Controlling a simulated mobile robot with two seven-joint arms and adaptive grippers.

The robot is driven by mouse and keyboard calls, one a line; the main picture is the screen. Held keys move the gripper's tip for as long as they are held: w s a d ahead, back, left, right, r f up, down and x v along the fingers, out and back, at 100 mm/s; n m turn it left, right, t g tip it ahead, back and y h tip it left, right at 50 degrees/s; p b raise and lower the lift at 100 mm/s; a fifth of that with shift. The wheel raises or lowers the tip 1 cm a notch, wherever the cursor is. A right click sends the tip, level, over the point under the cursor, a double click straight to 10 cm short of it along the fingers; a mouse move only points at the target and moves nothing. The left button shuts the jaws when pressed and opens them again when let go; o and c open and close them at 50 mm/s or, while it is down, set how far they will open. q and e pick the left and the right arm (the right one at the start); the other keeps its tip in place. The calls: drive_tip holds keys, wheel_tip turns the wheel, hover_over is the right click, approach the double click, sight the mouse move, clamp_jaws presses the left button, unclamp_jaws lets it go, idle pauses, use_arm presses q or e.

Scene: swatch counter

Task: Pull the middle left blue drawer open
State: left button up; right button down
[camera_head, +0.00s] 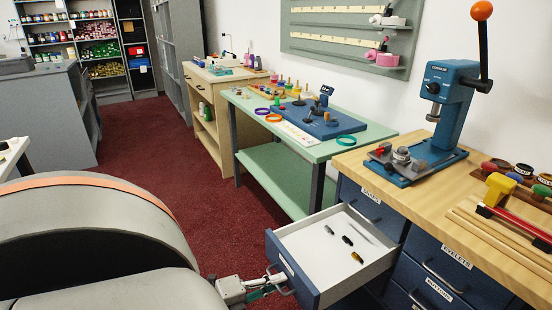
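The blue drawer (293,269) in the left column of the workbench cabinet stands well out, under the SNAPS drawer (362,200). Its white inside shows a few small dark and yellow pieces (347,241) and a thin pale strip. A metal bar handle (285,291) is on its front. My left gripper (270,285) comes in from the lower left and its fingers are at this handle, seemingly closed around it. The fingertips are small and partly hidden by the handle. My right gripper is not in view.
A wooden-topped bench (400,205) carries a blue press (447,110), jars and a tool rack. Closed drawers (440,283) are to the right of the open one. A green table (300,150) stands behind. Red carpet (215,225) lies free to the left.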

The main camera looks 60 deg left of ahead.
use_arm(q)
drive_tip(key=v, duration=1.2)
idle(0.5)
